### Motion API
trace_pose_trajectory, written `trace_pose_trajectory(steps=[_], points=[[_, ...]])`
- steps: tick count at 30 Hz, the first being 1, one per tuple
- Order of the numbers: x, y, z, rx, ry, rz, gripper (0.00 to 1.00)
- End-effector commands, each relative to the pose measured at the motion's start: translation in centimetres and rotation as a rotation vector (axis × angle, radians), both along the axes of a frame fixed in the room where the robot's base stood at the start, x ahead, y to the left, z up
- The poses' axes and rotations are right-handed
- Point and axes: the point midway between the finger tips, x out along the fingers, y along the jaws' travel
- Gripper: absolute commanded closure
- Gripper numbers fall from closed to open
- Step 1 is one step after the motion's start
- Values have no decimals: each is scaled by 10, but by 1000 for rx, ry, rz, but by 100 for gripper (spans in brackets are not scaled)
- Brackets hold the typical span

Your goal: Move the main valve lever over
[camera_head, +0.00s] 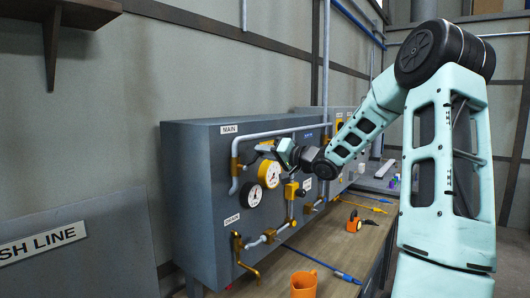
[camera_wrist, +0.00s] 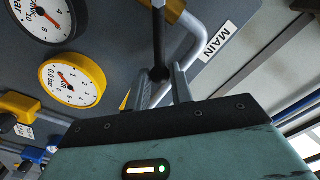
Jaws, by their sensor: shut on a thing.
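The MAIN label (camera_head: 229,128) sits at the top left of a grey valve panel (camera_head: 195,165). In the wrist view the main valve lever (camera_wrist: 158,38) is a dark bar running from a brass fitting (camera_wrist: 174,12) at the top edge down between my fingers. My gripper (camera_wrist: 160,76) is shut on the lever's end. In the head view my gripper (camera_head: 280,152) is at the upper part of the panel, right of the MAIN label, and it and the wrist hide most of the lever.
A yellow-rimmed gauge (camera_head: 269,174) and a black-rimmed gauge (camera_head: 253,196) are close below my gripper. Pipes and other valves, including a brass drain lever (camera_head: 248,267), stand out from the panel. An orange mug (camera_head: 304,285) and tools lie on the bench below.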

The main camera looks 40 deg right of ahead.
Motion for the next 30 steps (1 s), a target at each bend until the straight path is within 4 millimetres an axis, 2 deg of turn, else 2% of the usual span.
trace_pose_trajectory(steps=[6,20,30], points=[[1,-6,-13,0,2,1,90],[1,-8,-17,0,1,0,90],[2,-11,-36,0,2,1,88]])
